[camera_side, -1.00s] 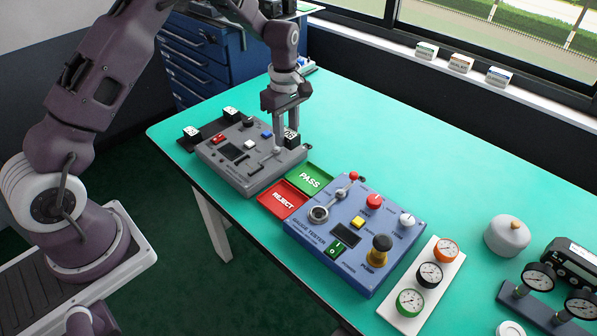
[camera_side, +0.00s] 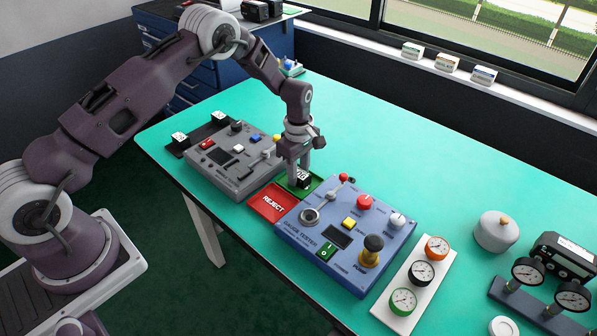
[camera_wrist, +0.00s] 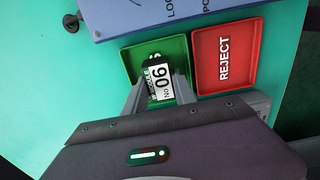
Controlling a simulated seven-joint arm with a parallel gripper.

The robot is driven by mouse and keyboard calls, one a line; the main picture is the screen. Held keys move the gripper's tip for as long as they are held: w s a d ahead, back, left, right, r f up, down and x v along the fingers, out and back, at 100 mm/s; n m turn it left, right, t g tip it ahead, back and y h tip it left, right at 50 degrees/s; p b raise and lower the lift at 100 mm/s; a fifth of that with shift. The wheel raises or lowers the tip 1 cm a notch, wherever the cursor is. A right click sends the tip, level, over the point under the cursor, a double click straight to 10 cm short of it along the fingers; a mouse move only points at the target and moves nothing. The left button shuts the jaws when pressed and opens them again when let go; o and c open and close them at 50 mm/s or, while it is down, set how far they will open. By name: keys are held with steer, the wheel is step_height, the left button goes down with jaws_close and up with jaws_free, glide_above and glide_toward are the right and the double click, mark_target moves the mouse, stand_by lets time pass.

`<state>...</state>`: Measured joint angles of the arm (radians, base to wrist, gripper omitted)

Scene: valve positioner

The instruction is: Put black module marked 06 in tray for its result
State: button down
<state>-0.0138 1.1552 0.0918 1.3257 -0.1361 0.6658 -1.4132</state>
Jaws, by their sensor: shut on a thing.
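The black module marked 06 (camera_wrist: 160,82) is between the fingers of my gripper (camera_wrist: 160,95), its white label facing up in the wrist view. In the side view the module (camera_side: 303,179) shows at the fingertips of my gripper (camera_side: 298,172), over the green PASS tray (camera_side: 284,184). The tray also shows in the wrist view (camera_wrist: 133,62), its lettering mostly hidden by the module and fingers. I cannot tell whether the module touches the tray floor. The red REJECT tray (camera_side: 268,204) lies beside it, empty; it also shows in the wrist view (camera_wrist: 252,40).
The grey module tester (camera_side: 225,158) stands left of the trays, with two other black modules (camera_side: 180,139) (camera_side: 219,118) in a dark rack behind it. The blue gauge tester (camera_side: 345,265) stands close on the right.

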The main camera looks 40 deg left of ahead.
steer(key=c, duration=1)
jaws_free()
step_height(320, 180, up, 12)
steer(key=shift+r, duration=0.1)
step_height(320, 180, up, 12)
steer(key=m+t, duration=0.1)
steer(key=m, duration=0.2)
glide_above(299, 172)
steer(key=s, duration=0.5)
steer(key=s+d+r+m+t, duration=0.2)
steer(key=s+r+m, duration=0.3)
steer(key=s+r, duration=0.4)
steer(key=s+m+t, duration=0.1)
steer(key=s+m, duration=0.2)
steer(key=s, duration=0.4)
steer(key=s+m, duration=0.3)
steer(key=s, duration=0.4)
steer(key=s+d+m+t, duration=0.1)
steer(key=s+m, duration=0.3)
steer(key=s, duration=0.3)
steer(key=shift+r+t, duration=0.3)
steer(key=shift+r, duration=0.05)
